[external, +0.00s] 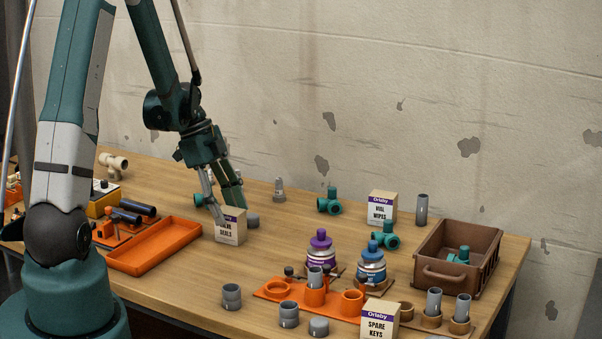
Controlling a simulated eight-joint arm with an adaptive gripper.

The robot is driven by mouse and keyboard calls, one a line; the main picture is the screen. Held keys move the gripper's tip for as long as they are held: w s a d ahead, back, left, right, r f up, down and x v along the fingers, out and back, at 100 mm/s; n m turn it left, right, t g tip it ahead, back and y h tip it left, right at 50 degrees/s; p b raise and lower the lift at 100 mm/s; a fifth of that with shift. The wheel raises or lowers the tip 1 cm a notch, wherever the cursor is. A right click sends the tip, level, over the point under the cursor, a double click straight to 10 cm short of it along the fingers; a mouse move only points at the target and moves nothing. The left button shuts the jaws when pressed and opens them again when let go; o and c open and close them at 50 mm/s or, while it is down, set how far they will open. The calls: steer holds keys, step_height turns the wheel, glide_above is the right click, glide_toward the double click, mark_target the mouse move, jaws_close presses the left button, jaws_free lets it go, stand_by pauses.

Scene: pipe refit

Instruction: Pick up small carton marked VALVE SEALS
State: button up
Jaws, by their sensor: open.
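The small carton marked VALVE SEALS (230,232) stands upright on the wooden table, left of the middle in the external view. It is cream with a purple band, and its upper label is partly covered by a finger. My gripper (228,210) is open and points down at the carton. One finger is in front of the carton's upper left part and the other is at its upper right. I cannot tell whether either finger touches the carton.
An orange tray (155,246) lies left of the carton. Cartons marked VIAL WIPES (381,212) and SPARE KEYS (379,322), bottles (321,252), and a brown crate (433,273) stand farther right. Bare table lies in front of the carton.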

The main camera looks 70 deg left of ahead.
steer(key=shift+x, duration=1.25)
steer(key=c, duration=1)
